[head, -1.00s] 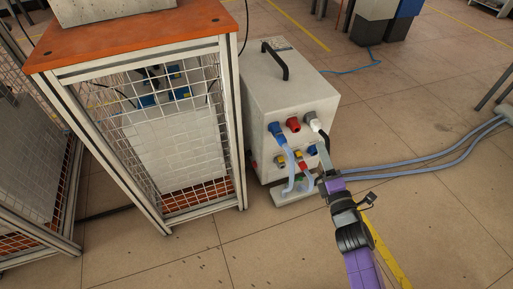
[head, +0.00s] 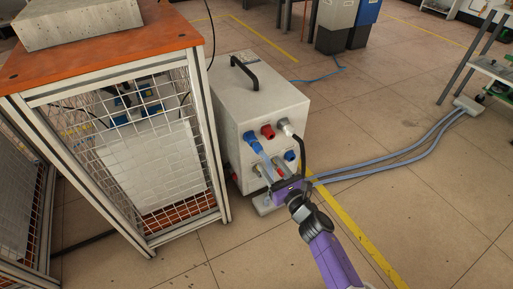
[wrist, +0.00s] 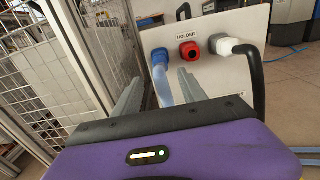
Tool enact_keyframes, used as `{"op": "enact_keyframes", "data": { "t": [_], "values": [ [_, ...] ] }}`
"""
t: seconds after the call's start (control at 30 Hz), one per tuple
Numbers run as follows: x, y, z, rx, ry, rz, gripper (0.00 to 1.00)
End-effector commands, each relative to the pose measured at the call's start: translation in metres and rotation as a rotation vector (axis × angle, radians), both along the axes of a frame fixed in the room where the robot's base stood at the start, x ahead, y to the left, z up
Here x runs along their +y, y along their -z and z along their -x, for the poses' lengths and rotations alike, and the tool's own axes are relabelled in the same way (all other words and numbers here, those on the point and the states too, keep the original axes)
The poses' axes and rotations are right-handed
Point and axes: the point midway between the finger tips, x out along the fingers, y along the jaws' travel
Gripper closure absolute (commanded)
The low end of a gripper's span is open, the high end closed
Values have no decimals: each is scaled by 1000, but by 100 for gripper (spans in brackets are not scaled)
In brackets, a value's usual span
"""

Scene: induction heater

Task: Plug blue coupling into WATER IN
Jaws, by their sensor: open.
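The blue coupling (head: 252,143) sits at the upper left of the heater's front, its pale blue hose hanging down. In the wrist view, the blue coupling (wrist: 159,57) is left of the red one, under a HOLDER label. My gripper (head: 271,172) is open, in front of and below the coupling. In the wrist view, the fingers of my gripper (wrist: 159,84) stand either side of the hose, with the coupling just beyond the tips. I cannot tell whether they touch the hose. A blue fitting (head: 289,155) shows in the lower row; no WATER IN label is readable.
The red coupling (head: 268,131) and a white connector (head: 285,127) with a black cable are close on the right. A mesh-sided cage (head: 125,150) stands close on the left. Two hoses (head: 385,162) run right across the floor.

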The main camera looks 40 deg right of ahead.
Motion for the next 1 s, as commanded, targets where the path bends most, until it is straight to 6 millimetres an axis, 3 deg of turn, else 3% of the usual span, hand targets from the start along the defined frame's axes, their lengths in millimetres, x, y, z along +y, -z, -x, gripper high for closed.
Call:
{"op": "enact_keyframes", "data": {
  "t": [0.27,0.7,1.0],
  "values": [
    [-3,-1,-9,-2,0,-1,51],
    [-18,2,-63,-2,-1,-1,51],
    [-24,0,-84,-2,1,-3,51]
  ]
}}
